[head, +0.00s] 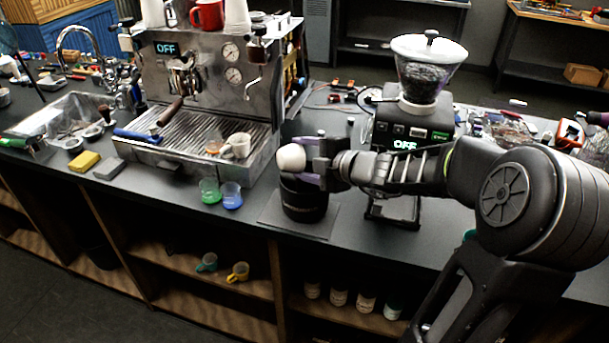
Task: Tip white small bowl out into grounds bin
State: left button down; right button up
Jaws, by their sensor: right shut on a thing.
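My right gripper (316,160) reaches in from the right and is shut on the white small bowl (291,158). The bowl is held on its side, tilted, with its rounded white outside toward the camera. It is directly above the black grounds bin (304,205), a round container standing on a dark mat on the counter. The bin's opening is partly hidden by the gripper and the bowl, so I cannot see its contents. The inside of the bowl is hidden too. My left gripper is not in view.
An espresso machine (205,95) with a drip tray stands to the left. A grinder (412,130) stands just behind my right forearm. The counter's front edge is close to the bin.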

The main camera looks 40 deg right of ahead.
jog(key=shift+s+d+m+p, duration=0.1)
jog(key=shift+d+m+p, duration=0.2)
dwell(0.4)
jog(key=shift+t+y, duration=0.3)
jog(key=shift+d+f, duration=0.1)
jog(key=shift+d, duration=0.2)
jog(key=shift+a, duration=0.15)
jog(key=shift+m, duration=0.3)
jog(key=shift+s+d, duration=0.1)
jog(key=shift+d, duration=0.1)
jog(key=shift+a, duration=0.1)
